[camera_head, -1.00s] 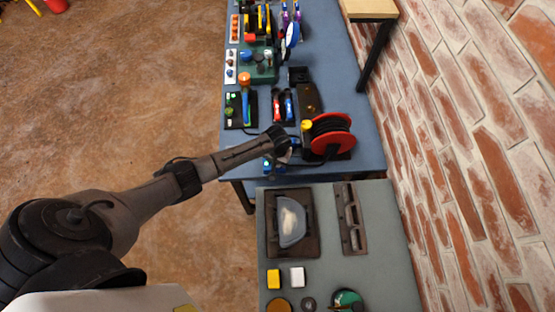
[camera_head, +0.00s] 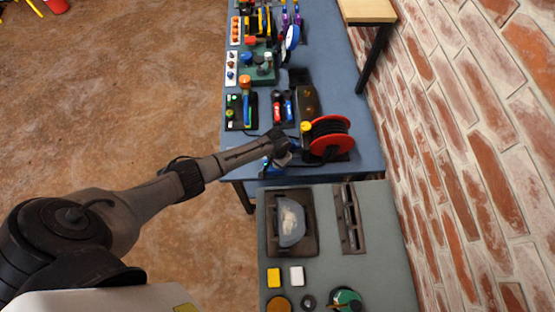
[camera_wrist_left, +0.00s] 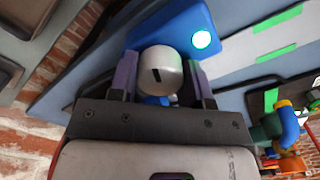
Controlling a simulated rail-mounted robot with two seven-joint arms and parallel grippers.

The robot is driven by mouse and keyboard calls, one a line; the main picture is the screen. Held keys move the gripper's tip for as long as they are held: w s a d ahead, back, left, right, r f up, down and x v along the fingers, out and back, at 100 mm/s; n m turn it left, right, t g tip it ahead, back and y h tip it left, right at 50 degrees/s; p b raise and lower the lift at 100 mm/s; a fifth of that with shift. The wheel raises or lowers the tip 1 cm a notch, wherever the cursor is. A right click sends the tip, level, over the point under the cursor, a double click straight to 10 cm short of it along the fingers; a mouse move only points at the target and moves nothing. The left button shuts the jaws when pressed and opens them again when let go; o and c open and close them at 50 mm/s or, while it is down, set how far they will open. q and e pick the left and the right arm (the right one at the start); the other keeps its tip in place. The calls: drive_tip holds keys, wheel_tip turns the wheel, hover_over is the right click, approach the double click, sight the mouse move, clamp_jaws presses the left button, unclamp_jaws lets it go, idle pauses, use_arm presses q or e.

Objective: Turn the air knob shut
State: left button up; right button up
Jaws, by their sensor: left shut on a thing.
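The air knob (camera_wrist_left: 160,72) is a round silver-grey knob with a dark slot mark, in the left wrist view. It sits on a blue box (camera_wrist_left: 185,32) with a glowing green-white light (camera_wrist_left: 202,40). My left gripper (camera_wrist_left: 162,78) has one finger on each side of the knob and is shut on it. In the head view, my left gripper (camera_head: 284,155) is at the near edge of the blue table, with a bit of the blue box (camera_head: 266,168) beside it. The knob is hidden there. My right gripper is not in view.
A red reel (camera_head: 330,138) stands close to the right of my left gripper. The blue table (camera_head: 350,92) holds several tools and fixtures farther back. A grey-green table (camera_head: 375,240) with a dark tray (camera_head: 273,240) lies nearer. A brick wall (camera_head: 470,120) runs along the right.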

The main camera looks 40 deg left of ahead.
use_arm(q)
drive_tip(key=m+p, duration=0.1)
drive_tip(key=m, duration=0.2)
drive_tip(key=shift+r+m, duration=0.1)
drive_tip(key=shift+m, duration=0.3)
drive_tip(key=m, duration=0.2)
drive_tip(key=shift+m, duration=0.3)
drive_tip(key=m, duration=0.3)
drive_tip(key=shift+m, duration=2.1)
drive_tip(key=o, duration=0.9)
